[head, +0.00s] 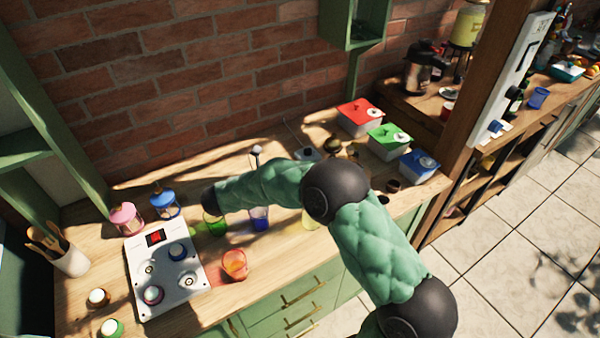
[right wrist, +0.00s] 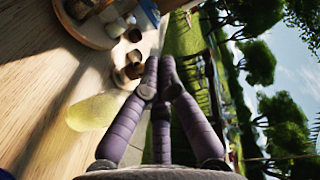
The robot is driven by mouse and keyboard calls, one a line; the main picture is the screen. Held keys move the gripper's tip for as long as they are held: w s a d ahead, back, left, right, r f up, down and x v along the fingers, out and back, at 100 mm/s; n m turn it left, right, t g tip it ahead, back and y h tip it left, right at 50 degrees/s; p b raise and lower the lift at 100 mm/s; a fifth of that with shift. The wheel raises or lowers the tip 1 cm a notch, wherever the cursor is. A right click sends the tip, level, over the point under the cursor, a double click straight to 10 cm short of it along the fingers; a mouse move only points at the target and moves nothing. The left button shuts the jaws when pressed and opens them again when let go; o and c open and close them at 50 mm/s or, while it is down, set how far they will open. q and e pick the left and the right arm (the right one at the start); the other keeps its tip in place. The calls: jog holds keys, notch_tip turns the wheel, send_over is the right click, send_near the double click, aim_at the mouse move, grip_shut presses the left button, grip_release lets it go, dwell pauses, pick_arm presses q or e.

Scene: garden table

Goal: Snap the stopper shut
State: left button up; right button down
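I cannot make out for certain which thing is the stopper. A pink-lidded jar (head: 126,217) and a blue-lidded jar (head: 164,205) stand upright on the counter at the left of the head view; both look covered. My right arm crosses the middle of the head view, and no fingers can be made out there. In the right wrist view the purple fingers of my right gripper (right wrist: 160,66) come together at the tips with nothing seen between them. A yellow glass (right wrist: 95,111) stands beside them, apart. My left gripper is not in view.
A white panel with knobs (head: 165,268) lies on the wooden counter. An orange glass (head: 234,265), a green glass (head: 214,225) and a blue glass (head: 259,218) stand nearby. Red (head: 361,117), green (head: 389,141) and blue (head: 419,165) lidded boxes line the right end.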

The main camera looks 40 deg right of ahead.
jog(key=shift+w, duration=0.2)
jog(key=shift+w+r, duration=0.1)
jog(key=shift+w, duration=0.3)
jog(key=a+r+p, duration=0.1)
jog(key=a+r, duration=0.2)
jog(key=a, duration=0.3)
jog(key=shift+w+a+p, duration=0.35)
jog(key=shift+a+p, duration=0.05)
dwell(1.1)
